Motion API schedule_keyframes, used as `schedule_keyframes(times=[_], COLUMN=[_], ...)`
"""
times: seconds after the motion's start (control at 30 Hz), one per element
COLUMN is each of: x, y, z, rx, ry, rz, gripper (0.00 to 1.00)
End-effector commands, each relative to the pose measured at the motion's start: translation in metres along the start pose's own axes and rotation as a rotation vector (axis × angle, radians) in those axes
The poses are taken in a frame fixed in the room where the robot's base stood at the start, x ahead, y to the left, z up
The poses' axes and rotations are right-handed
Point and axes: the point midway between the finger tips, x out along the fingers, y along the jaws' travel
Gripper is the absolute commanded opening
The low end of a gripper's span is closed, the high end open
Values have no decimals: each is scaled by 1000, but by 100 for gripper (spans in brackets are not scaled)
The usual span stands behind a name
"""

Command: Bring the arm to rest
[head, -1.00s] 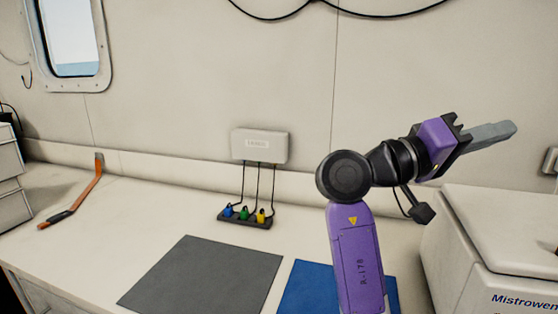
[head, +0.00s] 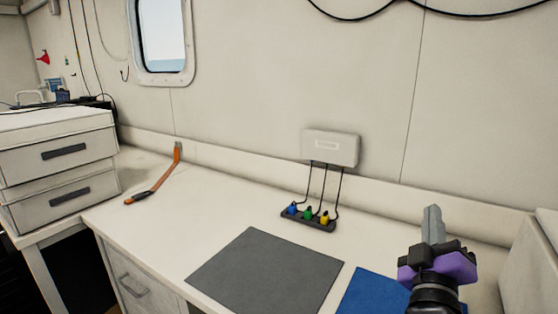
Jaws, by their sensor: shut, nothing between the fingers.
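My gripper (head: 432,213) is at the lower right of the head view, above the back edge of the blue mat and the bench. Its grey fingers are together, point up and hold nothing. The purple and black wrist shows below the fingers; the rest of my arm is out of the picture.
The white bench (head: 205,228) carries a grey mat (head: 265,272), a blue mat (head: 372,296), a black strip with coloured plugs (head: 308,219) wired to a wall box (head: 330,148), and an orange strap-like tool (head: 158,182). Drawers (head: 60,160) stand left; a white box (head: 530,265) stands right.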

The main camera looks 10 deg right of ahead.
Motion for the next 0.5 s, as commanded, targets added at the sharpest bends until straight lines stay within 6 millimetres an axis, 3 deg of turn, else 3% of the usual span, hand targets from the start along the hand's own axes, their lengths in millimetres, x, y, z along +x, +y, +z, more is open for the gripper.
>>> schedule_keyframes(times=[0.03, 0.2, 0.33, 0.5], x=[-21, -90, -144, -213], y=[-19, -60, -76, -81], z=[5, 12, 18, 29], rx=[44, 216, 352, 527], ry=[31, 120, 153, 157], rz=[-61, -229, -337, -453], gripper=[0, 0, 0, 0])
